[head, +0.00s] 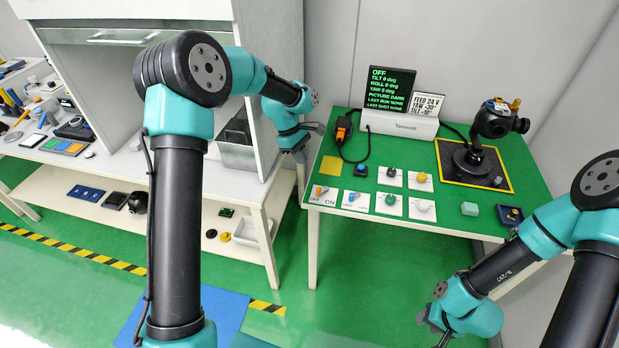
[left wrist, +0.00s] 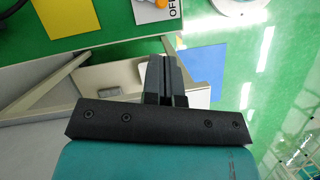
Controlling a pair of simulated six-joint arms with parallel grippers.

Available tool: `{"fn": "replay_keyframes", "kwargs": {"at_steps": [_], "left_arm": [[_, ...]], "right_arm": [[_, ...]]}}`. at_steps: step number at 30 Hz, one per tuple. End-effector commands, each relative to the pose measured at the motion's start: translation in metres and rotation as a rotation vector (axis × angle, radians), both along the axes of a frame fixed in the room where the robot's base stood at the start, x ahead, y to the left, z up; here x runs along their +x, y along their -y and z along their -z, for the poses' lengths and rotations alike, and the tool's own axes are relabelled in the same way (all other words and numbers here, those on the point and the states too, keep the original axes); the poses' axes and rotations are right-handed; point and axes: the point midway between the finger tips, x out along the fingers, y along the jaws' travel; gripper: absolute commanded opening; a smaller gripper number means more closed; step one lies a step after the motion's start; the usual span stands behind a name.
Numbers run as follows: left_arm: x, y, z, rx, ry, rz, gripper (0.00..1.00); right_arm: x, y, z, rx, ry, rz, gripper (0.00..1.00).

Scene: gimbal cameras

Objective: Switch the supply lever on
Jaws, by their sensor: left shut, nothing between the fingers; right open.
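The supply lever (head: 320,191) is a small orange-tipped lever on a white plate marked OFF and ON, at the front left of the green table. Its tip leans toward the OFF side. In the left wrist view, an orange part beside the OFF lettering (left wrist: 161,4) is cut by the top edge. My left gripper (head: 304,143) is shut and empty, beside the table's left edge and apart from the lever. Its closed fingers show in the left wrist view (left wrist: 166,80). My right gripper (head: 430,318) is open, low in front of the table and away from the lever.
The display (head: 390,90) reads OFF. Other switch plates (head: 356,200) and knobs stand right of the lever. A camera gimbal (head: 492,125) stands at the back right. A yellow square (head: 330,166) lies behind the lever. A white cabinet (head: 276,60) rises left of my left gripper.

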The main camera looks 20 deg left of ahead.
Motion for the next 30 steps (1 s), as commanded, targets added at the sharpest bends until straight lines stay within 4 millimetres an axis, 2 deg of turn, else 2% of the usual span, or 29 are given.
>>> {"fn": "replay_keyframes", "kwargs": {"at_steps": [8, 21, 30], "left_arm": [[-0.002, 0.008, 0.02, -0.001, -0.002, 0.002, 0.0], [-0.008, 0.032, 0.082, 0.0, -0.003, 0.002, 0.0], [-0.009, 0.036, 0.093, 0.0, 0.0, 0.001, 0.0]], "right_arm": [[0.0, 0.0, 0.0, 0.0, 0.0, 0.0, 0.44], [0.0, 0.0, 0.0, 0.0, 0.0, 0.0, 0.44], [0.0, 0.0, 0.0, 0.0, 0.0, 0.0, 0.44]]}}
